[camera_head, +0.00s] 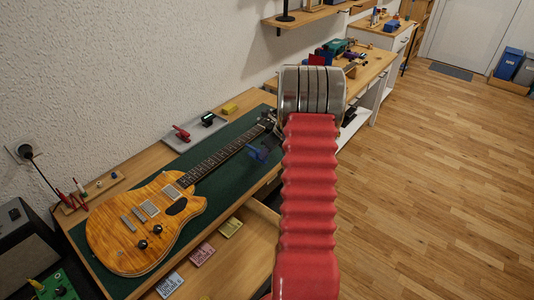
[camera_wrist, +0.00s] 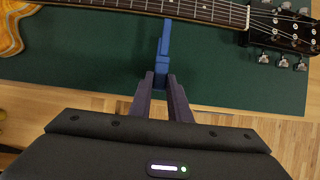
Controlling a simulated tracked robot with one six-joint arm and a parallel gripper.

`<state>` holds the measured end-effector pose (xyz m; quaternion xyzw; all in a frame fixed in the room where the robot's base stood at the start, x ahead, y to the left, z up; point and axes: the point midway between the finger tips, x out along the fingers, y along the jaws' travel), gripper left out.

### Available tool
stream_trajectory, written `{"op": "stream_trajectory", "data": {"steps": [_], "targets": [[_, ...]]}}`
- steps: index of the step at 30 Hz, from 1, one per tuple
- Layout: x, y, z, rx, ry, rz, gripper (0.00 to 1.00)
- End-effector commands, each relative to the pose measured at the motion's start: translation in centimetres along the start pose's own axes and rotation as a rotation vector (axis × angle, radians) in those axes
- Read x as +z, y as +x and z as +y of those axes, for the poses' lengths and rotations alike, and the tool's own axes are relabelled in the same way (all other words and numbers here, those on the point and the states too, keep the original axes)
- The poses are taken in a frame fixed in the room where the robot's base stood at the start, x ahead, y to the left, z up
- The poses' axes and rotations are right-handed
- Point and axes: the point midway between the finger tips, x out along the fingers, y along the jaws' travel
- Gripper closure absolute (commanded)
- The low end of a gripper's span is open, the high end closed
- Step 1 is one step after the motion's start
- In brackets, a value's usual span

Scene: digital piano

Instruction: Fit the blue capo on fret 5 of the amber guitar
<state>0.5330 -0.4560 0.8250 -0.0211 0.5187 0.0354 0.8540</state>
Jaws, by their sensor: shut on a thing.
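The amber guitar (camera_head: 125,238) lies on a green mat (camera_head: 85,238) on the bench, its neck (camera_head: 215,158) pointing to the upper right. In the wrist view its neck (camera_wrist: 195,10) crosses the top, with the headstock at the upper right. My gripper (camera_wrist: 160,82) is shut on the blue capo (camera_wrist: 163,48). The capo's upper end reaches the near edge of the neck; I cannot tell whether they touch. In the head view the capo (camera_head: 258,154) shows beside the neck's near side, and my red arm hides much of the area to its right.
A grey tray (camera_head: 195,131) behind the neck holds a red capo (camera_head: 181,133), a green capo (camera_head: 207,119) and a yellow capo (camera_head: 229,108). Several labelled cards (camera_head: 202,254) lie below the mat's front edge. An amplifier (camera_head: 22,240) stands at the left.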

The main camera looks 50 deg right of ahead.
Motion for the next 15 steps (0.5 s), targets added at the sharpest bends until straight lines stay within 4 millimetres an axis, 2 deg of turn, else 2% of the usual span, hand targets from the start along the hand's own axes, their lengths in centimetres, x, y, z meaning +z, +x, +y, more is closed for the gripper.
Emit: {"op": "stream_trajectory", "data": {"steps": [15], "targets": [[0.64, 0.35, 0.01, 0.000, 0.000, 0.000, 1.00]]}}
